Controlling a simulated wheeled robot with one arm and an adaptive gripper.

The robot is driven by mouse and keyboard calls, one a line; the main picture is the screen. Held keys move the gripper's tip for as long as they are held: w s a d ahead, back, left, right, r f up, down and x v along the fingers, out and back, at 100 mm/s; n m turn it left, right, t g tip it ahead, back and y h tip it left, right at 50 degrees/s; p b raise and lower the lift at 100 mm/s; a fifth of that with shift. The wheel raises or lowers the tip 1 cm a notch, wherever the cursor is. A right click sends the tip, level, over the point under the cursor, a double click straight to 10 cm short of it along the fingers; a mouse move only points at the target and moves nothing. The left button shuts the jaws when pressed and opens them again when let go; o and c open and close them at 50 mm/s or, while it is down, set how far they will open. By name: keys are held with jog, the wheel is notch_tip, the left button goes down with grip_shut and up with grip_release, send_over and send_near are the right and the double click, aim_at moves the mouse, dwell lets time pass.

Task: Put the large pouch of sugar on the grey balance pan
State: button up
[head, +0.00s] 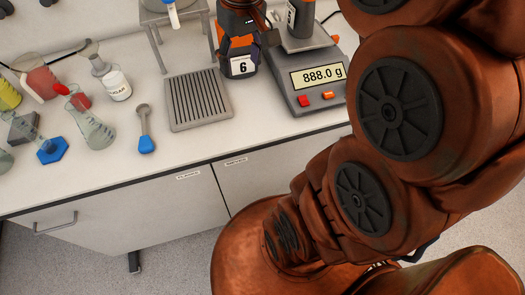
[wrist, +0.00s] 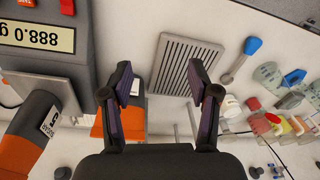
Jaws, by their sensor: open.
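A dark and orange package (head: 243,66) with a white label marked 6 stands on the bench left of the balance; I cannot read whether it is the sugar pouch. My gripper (head: 250,42) is open at its upper part. A second dark and orange package (wrist: 38,122), with a white label, is at the pan in the wrist view.
The balance display (head: 318,76) reads 888.0 g. A grey ribbed tray (head: 199,100) lies in front. A blue-handled spoon (head: 145,130), flasks (head: 92,125) and a white bottle (head: 117,84) stand to the left. A metal stand (head: 180,17) is behind. The bench front is clear.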

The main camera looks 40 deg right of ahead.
jog(key=s+a+f+g, duration=0.1)
jog(key=s+a+f, duration=0.2)
jog(key=s+f, duration=0.2)
jog(key=s+a+f+g, duration=0.1)
jog(key=s+a+f, duration=0.3)
jog(key=s, duration=0.7)
jog(key=shift+s+a+f+n+h, duration=0.15)
jog(key=shift+s+f+n+h, duration=0.2)
jog(key=shift+f, duration=0.35)
